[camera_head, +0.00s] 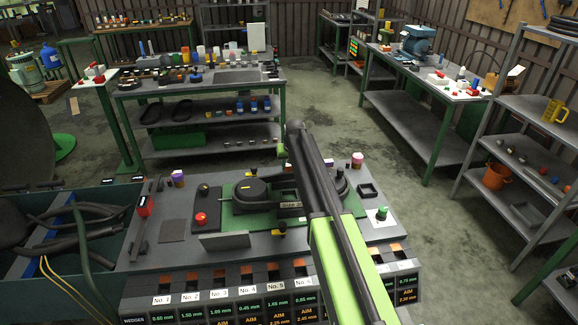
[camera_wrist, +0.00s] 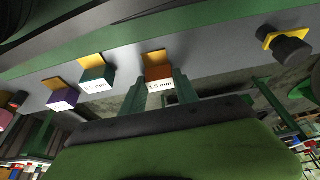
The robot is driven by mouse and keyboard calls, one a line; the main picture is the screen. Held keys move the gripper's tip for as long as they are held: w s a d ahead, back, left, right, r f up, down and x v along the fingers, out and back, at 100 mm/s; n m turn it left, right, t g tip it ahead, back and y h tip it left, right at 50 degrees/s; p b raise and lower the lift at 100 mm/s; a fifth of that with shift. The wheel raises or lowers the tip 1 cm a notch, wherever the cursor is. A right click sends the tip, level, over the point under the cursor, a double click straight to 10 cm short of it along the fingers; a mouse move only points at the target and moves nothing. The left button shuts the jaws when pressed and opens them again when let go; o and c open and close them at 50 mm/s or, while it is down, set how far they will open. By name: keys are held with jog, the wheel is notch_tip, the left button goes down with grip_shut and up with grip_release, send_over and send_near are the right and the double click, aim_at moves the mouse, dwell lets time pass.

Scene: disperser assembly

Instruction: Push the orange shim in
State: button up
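In the wrist view the orange shim (camera_wrist: 159,73), labelled 1.0 mm, stands out from the edge of a grey part (camera_wrist: 205,68). The two green fingers of my gripper (camera_wrist: 160,88) flank it, one flush against each side, and look closed on it. How deep the shim sits in its slot is hidden. A teal shim (camera_wrist: 97,75), labelled 0.5 mm, and a purple shim (camera_wrist: 62,98) stand out beside it to the left. In the head view my arm covers the gripper and the orange shim.
A black knob with a yellow collar (camera_wrist: 287,46) sticks out to the right in the wrist view. In the head view a green fixture (camera_head: 235,217) with black round housings (camera_head: 252,190) sits on the grey bench. A row of numbered slots (camera_head: 247,292) lines its front.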

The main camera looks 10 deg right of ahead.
grip_shut()
